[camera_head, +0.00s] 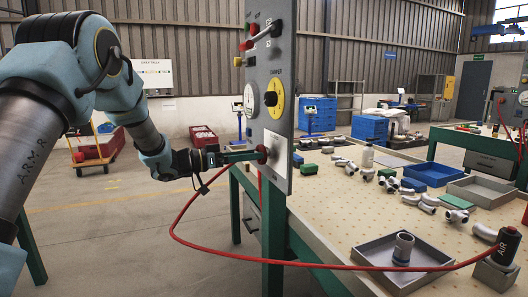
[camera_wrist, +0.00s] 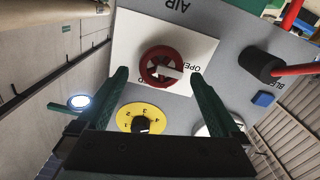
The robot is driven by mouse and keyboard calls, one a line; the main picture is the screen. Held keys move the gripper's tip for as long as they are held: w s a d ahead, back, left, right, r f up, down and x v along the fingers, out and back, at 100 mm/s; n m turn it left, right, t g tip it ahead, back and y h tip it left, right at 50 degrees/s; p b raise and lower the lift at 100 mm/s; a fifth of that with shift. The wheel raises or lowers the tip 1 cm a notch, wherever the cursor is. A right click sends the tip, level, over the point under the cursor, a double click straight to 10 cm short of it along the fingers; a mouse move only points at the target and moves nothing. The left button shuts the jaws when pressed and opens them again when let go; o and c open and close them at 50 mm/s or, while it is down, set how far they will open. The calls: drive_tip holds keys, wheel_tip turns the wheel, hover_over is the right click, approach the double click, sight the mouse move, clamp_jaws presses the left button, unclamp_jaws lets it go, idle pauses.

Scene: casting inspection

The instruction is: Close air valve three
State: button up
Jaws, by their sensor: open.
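The air valve is a red round handwheel (camera_wrist: 154,52) with a pale bar across it. It sits on a white plate (camera_wrist: 125,45) marked OPEN, beside the word AIR on the grey panel. In the head view the red wheel (camera_head: 262,153) is at the panel's lower part. My gripper (camera_wrist: 160,73) is open, with one green finger on each side of the wheel in the wrist view. It faces the panel close up in the head view (camera_head: 250,156). I cannot tell whether the fingers touch the wheel. No number three is readable.
A yellow dial (camera_wrist: 130,110) and a partly hidden white gauge (camera_wrist: 202,130) are near the valve. The table (camera_head: 340,225) holds trays and several castings.

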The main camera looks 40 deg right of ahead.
drive_tip(key=shift+p+x, duration=0.4)
drive_tip(key=shift+x, duration=1.85)
drive_tip(key=c, duration=1.3)
